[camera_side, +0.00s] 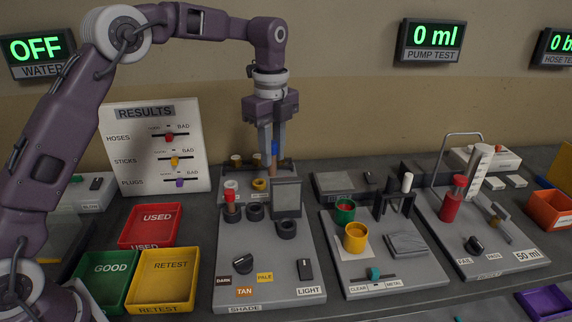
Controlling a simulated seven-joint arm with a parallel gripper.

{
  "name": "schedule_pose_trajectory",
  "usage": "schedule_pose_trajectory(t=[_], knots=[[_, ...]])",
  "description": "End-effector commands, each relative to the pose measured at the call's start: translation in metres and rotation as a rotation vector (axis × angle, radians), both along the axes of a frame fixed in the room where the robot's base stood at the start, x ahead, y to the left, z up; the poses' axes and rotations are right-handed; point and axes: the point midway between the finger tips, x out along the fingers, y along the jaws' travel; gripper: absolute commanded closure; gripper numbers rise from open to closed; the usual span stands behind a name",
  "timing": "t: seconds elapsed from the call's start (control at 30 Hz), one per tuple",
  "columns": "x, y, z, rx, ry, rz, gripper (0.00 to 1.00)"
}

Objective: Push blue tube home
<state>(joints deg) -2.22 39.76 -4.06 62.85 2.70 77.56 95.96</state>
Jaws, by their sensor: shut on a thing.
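The blue tube (274,148) is upright, with a blue upper part and a brownish lower part. It stands at the back of the SHADE board (262,292), behind the grey upright panel (287,197). My gripper (272,150) points straight down, with its fingers shut on the tube near its blue part. The tube's lower end is partly hidden, so I cannot tell how deep it sits in a hole.
A red-topped tube (230,203) stands left of the panel, near dark round holders (286,229). White and yellow rings lie behind it. Red, green and yellow trays (168,279) are at the left. A yellow cup (356,237) stands on the middle board.

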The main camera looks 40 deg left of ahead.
Motion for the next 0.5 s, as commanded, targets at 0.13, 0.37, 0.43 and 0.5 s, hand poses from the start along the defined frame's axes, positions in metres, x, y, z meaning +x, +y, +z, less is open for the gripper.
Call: schedule_pose_trajectory(t=[0.13,0.37,0.43,0.5], knots=[[-0.002,0.032,0.0,0.0,0.0,0.004,1.0],[-0.006,0.06,-0.017,-0.001,0.005,-0.002,1.0],[-0.006,0.06,-0.03,-0.001,0.005,-0.002,1.0],[-0.006,0.06,-0.042,0.0,0.005,-0.001,1.0]])
